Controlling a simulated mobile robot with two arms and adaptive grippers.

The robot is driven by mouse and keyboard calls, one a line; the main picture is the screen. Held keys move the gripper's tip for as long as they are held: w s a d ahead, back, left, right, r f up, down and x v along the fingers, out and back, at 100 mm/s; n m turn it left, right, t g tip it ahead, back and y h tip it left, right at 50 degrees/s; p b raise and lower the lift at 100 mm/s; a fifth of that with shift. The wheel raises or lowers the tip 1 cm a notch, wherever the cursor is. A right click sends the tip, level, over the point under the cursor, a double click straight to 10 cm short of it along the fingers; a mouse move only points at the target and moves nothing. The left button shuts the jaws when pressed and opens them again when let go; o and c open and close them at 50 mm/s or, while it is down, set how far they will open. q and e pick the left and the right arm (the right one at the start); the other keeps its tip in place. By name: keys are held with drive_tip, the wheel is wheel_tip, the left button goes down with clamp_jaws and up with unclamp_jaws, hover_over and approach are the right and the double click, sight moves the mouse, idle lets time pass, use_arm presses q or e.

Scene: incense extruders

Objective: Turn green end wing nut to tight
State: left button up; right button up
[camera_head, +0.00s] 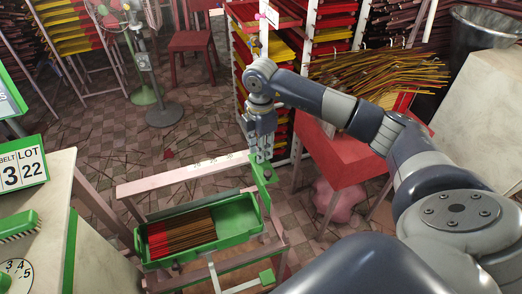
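My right gripper (264,158) points down at the right end of a pale wooden stand. Its fingertips are at or just above a small green end piece (263,175) on the stand's upright. The wing nut itself is too small to make out, and the gripper partly covers this spot. I cannot tell whether the fingers touch it or how far apart they are. Another green block (267,277) sits lower on the stand, at the near right. A green tray (243,214) with red and brown incense sticks (183,234) rests on the stand. My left gripper is not in view.
A red table (343,150) with loose incense sticks (385,72) stands right of the gripper, under my arm. A rack (330,30) of colored trays is behind. A counter (60,190) with a lot sign (20,172) and green brush (18,226) is at left. Tiled floor lies open behind the stand.

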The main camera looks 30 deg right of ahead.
wheel_tip(320, 180, up, 11)
drive_tip(key=shift+f, duration=0.15)
idle(0.6)
